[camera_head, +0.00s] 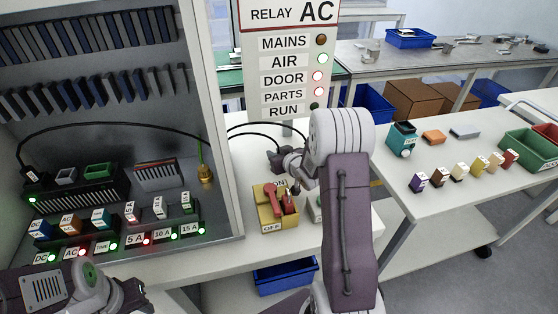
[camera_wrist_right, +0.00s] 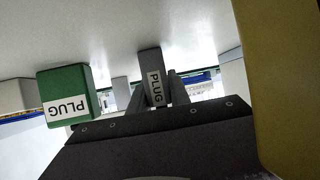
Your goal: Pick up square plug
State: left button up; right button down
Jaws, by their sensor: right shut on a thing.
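My right gripper (camera_wrist_right: 158,95) is shut on a grey, square-sided plug (camera_wrist_right: 154,68) marked PLUG in the right wrist view. The plug stands between the two dark fingers, close to a pale surface. In the head view my right gripper (camera_head: 281,159) is over the white bench, behind the yellow switch box, and the plug cannot be made out there. A green plug (camera_wrist_right: 70,88) marked PLUG is beside the gripper, apart from it, in the wrist view. My left arm shows at the bottom left of the head view, but its fingers do not.
The yellow ON/OFF switch box (camera_head: 274,210) with red levers stands on the bench near my right arm. The cabinet (camera_head: 222,150) with labelled modules and a black cable is at left. A side table (camera_head: 440,200) at right carries small coloured blocks and bins.

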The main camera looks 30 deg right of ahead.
jog(key=shift+r, duration=0.1)
jog(key=shift+r, duration=0.4)
notch_tip(320, 180, up, 3)
jog(key=shift+p, duration=0.7)
jog(key=s+d+r+p, duration=0.3)
jog(key=s+d+r, duration=0.2)
jog(key=s, duration=0.5)
notch_tip(320, 180, up, 2)
jog(key=shift+s+d, duration=0.2)
jog(key=shift+d, duration=0.05)
